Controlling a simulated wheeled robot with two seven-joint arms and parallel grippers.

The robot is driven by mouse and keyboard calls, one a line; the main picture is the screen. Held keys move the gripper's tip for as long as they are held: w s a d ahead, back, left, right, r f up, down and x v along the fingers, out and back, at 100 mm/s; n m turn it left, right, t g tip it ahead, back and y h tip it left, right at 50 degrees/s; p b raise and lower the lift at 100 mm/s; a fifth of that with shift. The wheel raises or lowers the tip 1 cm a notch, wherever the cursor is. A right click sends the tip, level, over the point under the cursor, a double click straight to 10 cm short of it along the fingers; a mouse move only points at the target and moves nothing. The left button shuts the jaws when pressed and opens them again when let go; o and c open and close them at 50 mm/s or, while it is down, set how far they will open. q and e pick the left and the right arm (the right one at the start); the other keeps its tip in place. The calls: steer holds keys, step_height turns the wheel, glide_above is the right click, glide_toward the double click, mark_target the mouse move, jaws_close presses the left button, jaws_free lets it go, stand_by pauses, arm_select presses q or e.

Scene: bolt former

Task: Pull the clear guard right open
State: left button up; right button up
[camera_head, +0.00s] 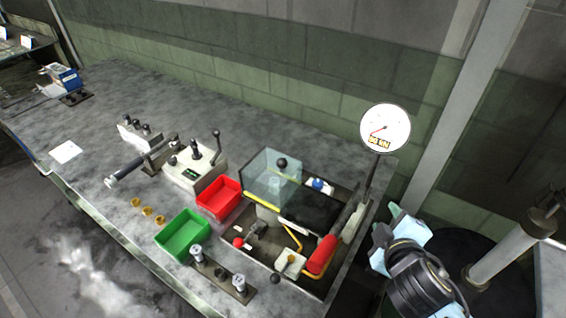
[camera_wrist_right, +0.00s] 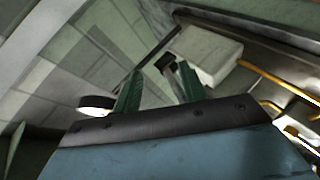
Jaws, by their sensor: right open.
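The clear guard (camera_head: 262,182) is a see-through box with a yellow strip along its lower edge, standing over the back left part of the machine. A dark round knob (camera_head: 282,162) shows at its upper right. Whether it is partly open I cannot tell. My right gripper (camera_head: 387,228) is beyond the machine's right edge, well apart from the guard. In the right wrist view its two green fingers (camera_wrist_right: 158,82) are apart, with a dark block beyond them and nothing clearly held. The guard is not clearly seen in that view. My left gripper is not in view.
A dial gauge (camera_head: 385,128) on a post stands at the machine's back right, near my right gripper. A red cylinder (camera_head: 321,255) and yellow pipe lie at the machine's front. A red bin (camera_head: 218,197) and green bin (camera_head: 182,234) sit left of it.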

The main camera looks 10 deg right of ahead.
steer(key=w+a+r+n+t+y, duration=0.2)
steer(key=w+r+n+t, duration=0.25)
steer(key=r+n, duration=0.25)
steer(key=n+g+y, duration=0.2)
steer(key=n+y, duration=1.1)
steer(key=n, duration=1)
glide_toward(282, 159)
steer(key=p+x, duration=0.1)
steer(key=x, duration=0.2)
steer(key=p+x, duration=0.1)
steer(key=x, duration=0.2)
steer(key=f+p+x, duration=0.1)
steer(key=x, duration=0.2)
steer(key=shift+p, duration=0.35)
steer(key=shift+w+a+n, duration=0.3)
steer(key=shift+w, duration=0.1)
jaws_close()
